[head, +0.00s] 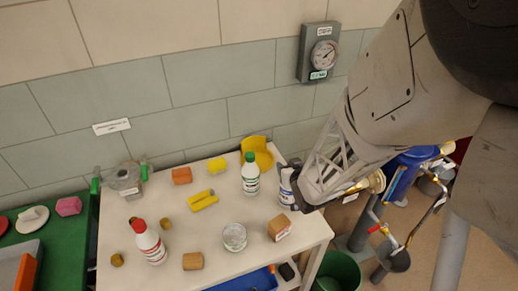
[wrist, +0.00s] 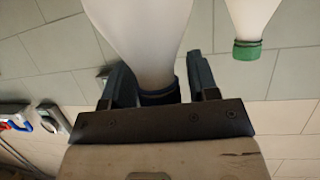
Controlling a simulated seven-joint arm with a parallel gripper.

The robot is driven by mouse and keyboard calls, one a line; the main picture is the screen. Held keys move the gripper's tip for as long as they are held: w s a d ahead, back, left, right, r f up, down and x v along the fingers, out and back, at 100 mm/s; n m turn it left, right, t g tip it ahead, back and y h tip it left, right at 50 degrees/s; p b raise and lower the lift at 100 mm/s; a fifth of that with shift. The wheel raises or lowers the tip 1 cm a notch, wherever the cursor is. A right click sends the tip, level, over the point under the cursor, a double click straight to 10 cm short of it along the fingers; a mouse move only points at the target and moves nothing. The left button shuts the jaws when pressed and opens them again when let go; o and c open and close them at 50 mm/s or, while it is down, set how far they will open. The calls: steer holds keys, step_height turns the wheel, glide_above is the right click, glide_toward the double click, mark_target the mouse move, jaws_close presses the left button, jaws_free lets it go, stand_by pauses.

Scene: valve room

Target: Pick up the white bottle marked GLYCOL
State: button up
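Three white bottles stand on the white table. One has a red cap (head: 150,246) at the front left, and one has a green cap (head: 250,180) at the middle back. The third (head: 286,188) is at the right, partly hidden by my gripper (head: 299,191). I cannot read the name on any label. In the wrist view the third bottle (wrist: 150,45), dark-capped, lies between the fingers of my gripper (wrist: 160,75). The fingers are close to its neck and shoulder; whether they press on it is unclear. The green-capped bottle also shows in the wrist view (wrist: 252,15).
A glass jar (head: 234,237), wooden blocks (head: 280,227), a yellow clamp-like piece (head: 202,200) and a yellow holder (head: 257,151) share the table. A green bin (head: 338,272) is at the right front.

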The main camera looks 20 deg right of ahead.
jaws_close()
steer(key=shift+r, duration=0.1)
steer(key=shift+r, duration=4.9)
